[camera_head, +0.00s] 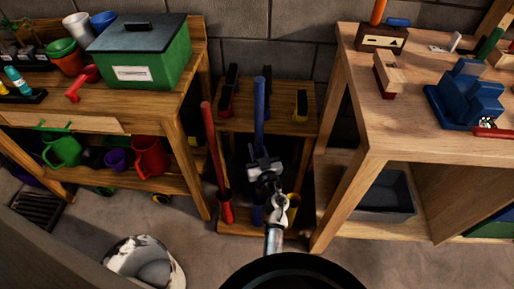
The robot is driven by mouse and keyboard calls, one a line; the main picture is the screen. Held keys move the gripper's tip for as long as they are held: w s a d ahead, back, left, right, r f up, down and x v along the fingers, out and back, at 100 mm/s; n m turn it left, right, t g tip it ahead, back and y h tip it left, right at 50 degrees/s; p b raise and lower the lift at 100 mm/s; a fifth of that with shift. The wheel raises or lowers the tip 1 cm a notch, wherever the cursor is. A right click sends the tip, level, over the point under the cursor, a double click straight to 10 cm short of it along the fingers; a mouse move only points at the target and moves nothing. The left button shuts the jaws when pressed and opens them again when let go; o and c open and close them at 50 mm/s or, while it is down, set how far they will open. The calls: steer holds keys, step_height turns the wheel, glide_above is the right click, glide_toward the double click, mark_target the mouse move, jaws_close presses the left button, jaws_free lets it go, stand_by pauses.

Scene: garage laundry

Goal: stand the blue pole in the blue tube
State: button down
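The blue pole (260,105) stands close to upright near the middle of the head view, its top higher in the picture than the red pole's. My gripper (262,163) is at the pole's lower visible part and appears shut on it, though the fingers are small and partly hidden. The blue tube (258,214) stands below, on the low wooden rack, partly hidden by my gripper and wrist. The pole's lower end is hidden behind my gripper, so I cannot tell whether it is inside the tube.
A red pole (212,150) leans in a red tube (227,210) just left. A yellow tube (294,204) stands right. Wooden benches flank the rack, the left with a green box (145,62), the right with a blue block object (466,98).

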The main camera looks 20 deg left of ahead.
step_height(320, 180, down, 8)
steer(key=b, duration=0.5)
steer(key=c, duration=1.1)
jaws_free()
steer(key=shift+f, duration=0.1)
steer(key=shift+s+f, duration=0.1)
steer(key=shift+s, duration=0.05)
